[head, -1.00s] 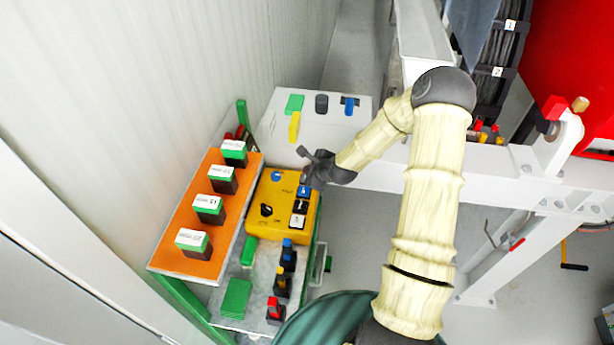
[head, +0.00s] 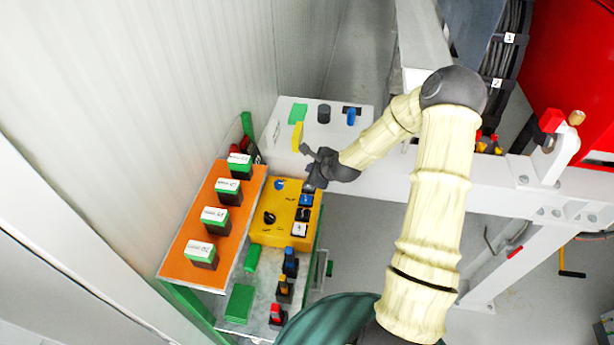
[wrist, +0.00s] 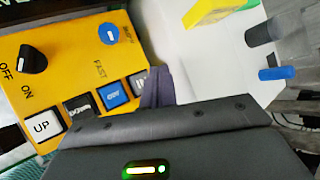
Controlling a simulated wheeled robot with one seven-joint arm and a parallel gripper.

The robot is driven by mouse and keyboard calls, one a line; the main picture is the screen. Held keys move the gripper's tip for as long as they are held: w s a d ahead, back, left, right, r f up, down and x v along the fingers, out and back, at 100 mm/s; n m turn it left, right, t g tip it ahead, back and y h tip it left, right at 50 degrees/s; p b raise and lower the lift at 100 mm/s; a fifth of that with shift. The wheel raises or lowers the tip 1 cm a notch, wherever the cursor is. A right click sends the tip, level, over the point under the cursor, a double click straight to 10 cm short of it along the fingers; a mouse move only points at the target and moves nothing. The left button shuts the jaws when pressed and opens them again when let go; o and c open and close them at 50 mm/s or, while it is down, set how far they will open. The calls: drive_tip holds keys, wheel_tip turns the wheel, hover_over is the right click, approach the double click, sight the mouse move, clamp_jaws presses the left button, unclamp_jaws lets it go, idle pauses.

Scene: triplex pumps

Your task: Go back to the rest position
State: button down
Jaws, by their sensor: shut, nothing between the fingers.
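My gripper (head: 312,180) is shut and empty. In the head view it hangs at the upper right corner of the yellow control box (head: 273,232), near its column of push buttons. In the wrist view the dark fingers (wrist: 157,88) show beside the buttons of the yellow box (wrist: 70,55). They cover part of the last button; I cannot tell whether they touch it. The box also carries a black OFF/ON knob (wrist: 33,60), a blue knob (wrist: 109,34), a white UP button (wrist: 41,127) and a blue button (wrist: 114,94).
Left of the box is an orange panel (head: 190,240) with several green-and-white blocks. Behind is a white box (head: 275,135) with a yellow block (head: 297,136). Below are small levers (head: 290,262). A white beam (head: 480,168) runs to the right. A corrugated wall (head: 150,80) closes the left.

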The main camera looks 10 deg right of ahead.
drive_tip(key=shift+s+a+r+n, duration=0.15)
drive_tip(key=shift+s+n, duration=0.15)
drive_tip(key=shift+n, duration=0.2)
drive_tip(key=s+r+n+g+h+b, duration=0.1)
drive_tip(key=s+r+n+g, duration=0.2)
drive_tip(key=s+r+n, duration=0.3)
drive_tip(key=s+r+n+g+h+b, duration=0.2)
drive_tip(key=s+r+n, duration=0.3)
drive_tip(key=s+n, duration=1.1)
drive_tip(key=s+g, duration=0.1)
drive_tip(key=s, duration=0.2)
drive_tip(key=shift+s+r, duration=0.3)
drive_tip(key=shift+r, duration=0.1)
idle(1.0)
drive_tip(key=w+f+m+t+y+p, duration=0.1)
drive_tip(key=w+f+m+t+p, duration=0.2)
drive_tip(key=w+m, duration=0.8)
drive_tip(key=w+f+m+t+y+p, duration=0.2)
drive_tip(key=w+f+m+t+p, duration=0.1)
drive_tip(key=w+m, duration=0.9)
drive_tip(key=w+f+p, duration=0.1)
drive_tip(key=w+f, duration=0.1)
drive_tip(key=w, duration=0.1)
drive_tip(key=shift+w+f+p, duration=0.15)
drive_tip(key=shift+f+p, duration=0.05)
drive_tip(key=shift+p, duration=0.15)
